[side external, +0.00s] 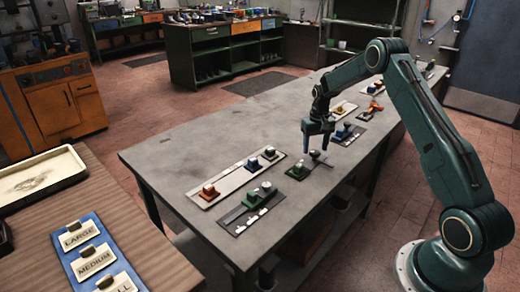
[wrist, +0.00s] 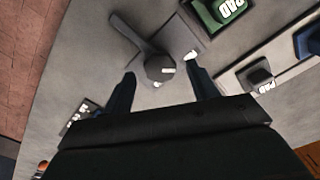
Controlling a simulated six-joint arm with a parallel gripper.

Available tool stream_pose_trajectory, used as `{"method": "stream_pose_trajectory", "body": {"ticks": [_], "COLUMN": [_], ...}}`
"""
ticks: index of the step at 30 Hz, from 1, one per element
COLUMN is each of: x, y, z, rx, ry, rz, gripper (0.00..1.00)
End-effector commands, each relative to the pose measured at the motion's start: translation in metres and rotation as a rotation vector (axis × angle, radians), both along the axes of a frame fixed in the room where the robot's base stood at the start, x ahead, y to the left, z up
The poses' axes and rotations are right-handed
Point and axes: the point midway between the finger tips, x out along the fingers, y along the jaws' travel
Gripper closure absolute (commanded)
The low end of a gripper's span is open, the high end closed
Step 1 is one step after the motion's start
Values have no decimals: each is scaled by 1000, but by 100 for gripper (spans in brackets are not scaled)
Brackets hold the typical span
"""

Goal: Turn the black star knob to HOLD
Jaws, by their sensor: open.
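A dark grey knob (wrist: 160,68) with a light mark on its side shows in the wrist view, and a long grey arm reaches from it to the upper left. I cannot make out a star shape. It also shows small in the side view (side external: 315,155), on a plate beside a green block (side external: 298,171). My gripper (wrist: 160,74) is open, with one finger on either side of the knob in the wrist view; I cannot tell whether they touch it. In the side view my gripper (side external: 317,137) points down above the knob. No HOLD label is readable.
The green block marked PAD (wrist: 228,10) lies close to the knob. A long plate (side external: 238,181) with red and blue blocks and a darker plate (side external: 248,210) with a green block lie nearby. An orange item (side external: 375,107) lies farther back. The bench's left part is clear.

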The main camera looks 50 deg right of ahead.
Motion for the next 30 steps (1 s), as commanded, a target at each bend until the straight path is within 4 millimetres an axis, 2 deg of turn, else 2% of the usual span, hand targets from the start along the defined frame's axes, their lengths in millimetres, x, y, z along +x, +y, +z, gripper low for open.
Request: {"method": "stream_pose_trajectory", "body": {"ticks": [6, 15, 24, 30], "x": [0, 0, 0, 0], "y": [0, 0, 0, 0], "z": [-12, -13, -12, -12], "rx": [0, 0, 0, 0], "ry": [0, 0, 0, 0], "rz": [0, 0, 0, -6], "gripper": [41, 43, 100, 100]}}
